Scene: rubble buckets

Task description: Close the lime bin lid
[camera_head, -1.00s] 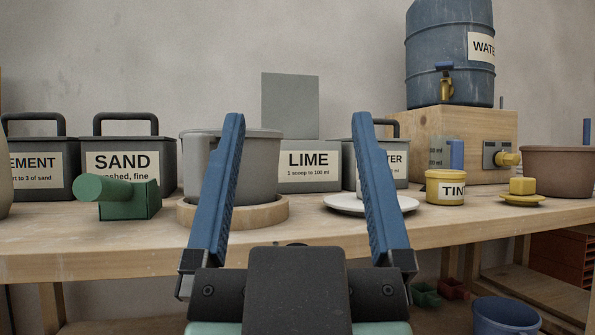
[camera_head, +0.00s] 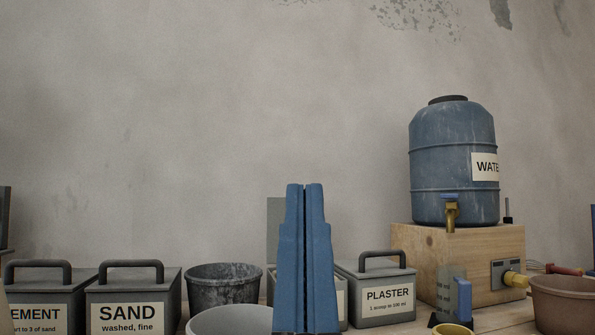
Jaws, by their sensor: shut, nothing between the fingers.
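The lime bin (camera_head: 341,284) stands on the bench behind my gripper, which hides most of it, including its name label. Its flat grey lid (camera_head: 274,228) stands upright at the back, so the bin is open. The lid's left part shows beside the fingers; the rest is hidden. My gripper (camera_head: 305,188) points up in the middle of the view, its two blue fingers together and empty. It is in front of the bin in the picture; I see no contact with the lid.
The sand bin (camera_head: 133,283), cement bin (camera_head: 50,285) and plaster bin (camera_head: 377,275) have closed, handled lids. A dark bucket (camera_head: 222,290) and a pale grey bucket (camera_head: 230,320) are left of my gripper. A water barrel (camera_head: 440,165) stands on a wooden box (camera_head: 440,240) at right.

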